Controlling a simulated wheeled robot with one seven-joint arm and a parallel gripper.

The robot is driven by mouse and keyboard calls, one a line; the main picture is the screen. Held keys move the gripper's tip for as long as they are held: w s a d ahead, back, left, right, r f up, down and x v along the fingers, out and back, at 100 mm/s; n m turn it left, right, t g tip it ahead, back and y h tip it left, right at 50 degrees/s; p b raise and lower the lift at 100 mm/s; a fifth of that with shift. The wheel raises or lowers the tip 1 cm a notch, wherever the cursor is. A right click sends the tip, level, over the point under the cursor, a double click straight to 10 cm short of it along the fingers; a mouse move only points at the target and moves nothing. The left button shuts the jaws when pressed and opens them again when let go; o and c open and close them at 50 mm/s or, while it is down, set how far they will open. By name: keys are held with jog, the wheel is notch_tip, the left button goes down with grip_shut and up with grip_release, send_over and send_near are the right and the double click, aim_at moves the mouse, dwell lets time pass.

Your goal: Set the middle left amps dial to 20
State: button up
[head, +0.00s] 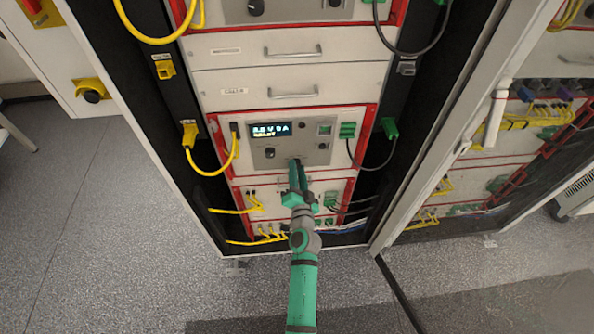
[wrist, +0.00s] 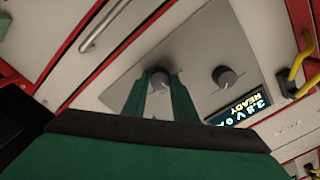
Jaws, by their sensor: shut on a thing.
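The middle unit (head: 321,156) of the left rack has a grey panel with a lit display (head: 270,130), also in the wrist view (wrist: 238,106). Its digits are hard to read; they look like volts, then 0 A, with READY on a second line. One dark round dial (head: 269,152) sits below the display and is free; it also shows in the wrist view (wrist: 225,78). My gripper (head: 295,165) is shut on the other dial, to its right in the head view. In the wrist view, this dial (wrist: 160,77) sits between my fingertips. Its pointer and label are not readable.
Yellow cables (head: 210,170) loop left of the unit and green-plugged black cables (head: 372,160) right of it. Drawers with handles (head: 292,94) are above. An open rack door (head: 440,130) stands at the right. The floor in front is clear.

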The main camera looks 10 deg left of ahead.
jog(key=m, duration=0.6)
dwell(0.6)
jog(key=o, duration=1)
jog(key=shift+o, duration=0.2)
jog(key=v, duration=1.1)
jog(key=shift+w, duration=0.1)
